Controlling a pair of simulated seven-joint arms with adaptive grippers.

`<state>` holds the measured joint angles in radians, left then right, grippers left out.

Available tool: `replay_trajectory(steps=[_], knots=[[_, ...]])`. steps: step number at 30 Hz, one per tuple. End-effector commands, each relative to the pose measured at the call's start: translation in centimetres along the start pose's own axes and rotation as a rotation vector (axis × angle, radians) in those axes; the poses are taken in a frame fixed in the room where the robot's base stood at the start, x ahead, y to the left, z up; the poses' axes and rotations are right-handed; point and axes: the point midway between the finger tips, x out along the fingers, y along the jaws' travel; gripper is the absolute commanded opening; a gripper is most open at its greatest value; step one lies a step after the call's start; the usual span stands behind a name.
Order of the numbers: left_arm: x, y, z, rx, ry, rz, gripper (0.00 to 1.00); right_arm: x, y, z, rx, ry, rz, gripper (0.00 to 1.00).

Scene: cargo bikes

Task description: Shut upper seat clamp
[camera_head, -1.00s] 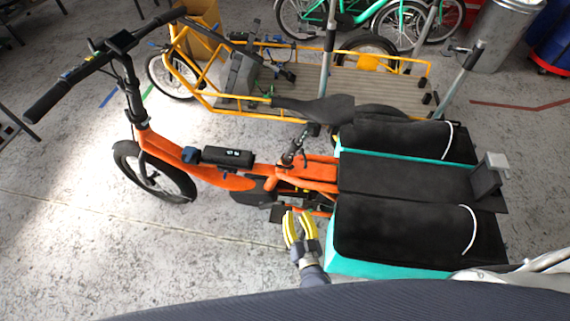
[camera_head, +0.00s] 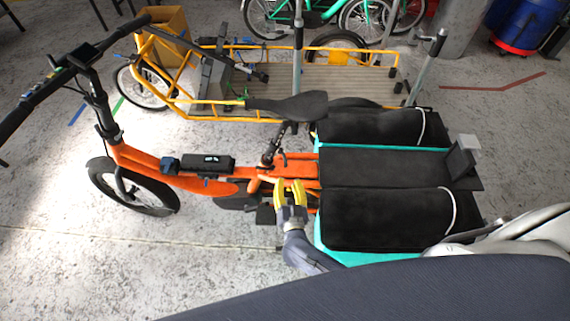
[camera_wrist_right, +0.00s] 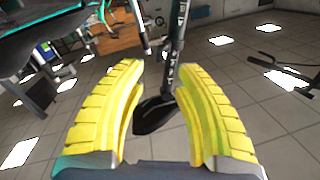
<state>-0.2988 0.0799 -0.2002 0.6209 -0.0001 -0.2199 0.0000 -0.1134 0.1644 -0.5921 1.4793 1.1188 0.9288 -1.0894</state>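The orange cargo bike (camera_head: 200,178) stands upright with a black saddle (camera_head: 290,105) on a dark seat post (camera_head: 273,146). Small dark lever-like parts show around the post; which one is the upper clamp, and whether it is open, I cannot tell. My right gripper (camera_head: 291,185) has yellow fingers and is beside the orange frame, below the saddle and just left of the rear bags. In the right wrist view my right gripper (camera_wrist_right: 159,70) is open and empty. The saddle (camera_wrist_right: 153,114) and post (camera_wrist_right: 175,50) appear upside down beyond the fingers. My left gripper is not in view.
Black padded bags (camera_head: 385,215) and a black rear deck (camera_head: 380,168) lie close to the right of my gripper. A yellow-framed cargo bike (camera_head: 205,105) stands behind. Open floor (camera_head: 120,255) lies at the lower left.

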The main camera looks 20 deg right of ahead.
Motion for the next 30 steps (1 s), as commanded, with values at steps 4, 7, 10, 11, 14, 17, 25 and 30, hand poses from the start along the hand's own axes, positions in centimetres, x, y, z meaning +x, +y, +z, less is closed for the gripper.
replay_trajectory(steps=[4, 7, 10, 11, 14, 17, 25, 30], knots=[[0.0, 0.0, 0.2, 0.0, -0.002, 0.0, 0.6, 2.9, 0.0, -0.1, -0.001, 0.003, -0.001, 0.32], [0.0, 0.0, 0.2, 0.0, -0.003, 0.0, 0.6, 4.5, 0.0, -0.1, -0.002, 0.002, -0.001, 0.32], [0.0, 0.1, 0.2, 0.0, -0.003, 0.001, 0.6, 5.9, 0.0, -0.1, -0.003, 0.002, -0.001, 0.32], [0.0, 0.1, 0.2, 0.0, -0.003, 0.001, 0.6, 6.2, 0.0, -0.1, -0.002, 0.002, -0.001, 0.32], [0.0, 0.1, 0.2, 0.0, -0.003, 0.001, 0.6, 7.3, 0.0, 0.0, -0.001, 0.001, -0.001, 0.32], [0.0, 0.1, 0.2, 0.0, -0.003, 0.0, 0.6, 8.1, 0.0, 0.0, -0.001, 0.0, -0.001, 0.32], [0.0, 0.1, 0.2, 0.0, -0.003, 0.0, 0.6, 8.9, 0.0, 0.0, -0.001, 0.0, -0.001, 0.32], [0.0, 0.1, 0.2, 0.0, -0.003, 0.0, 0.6, 8.9, 0.0, 0.0, -0.001, 0.0, -0.001, 0.32]])
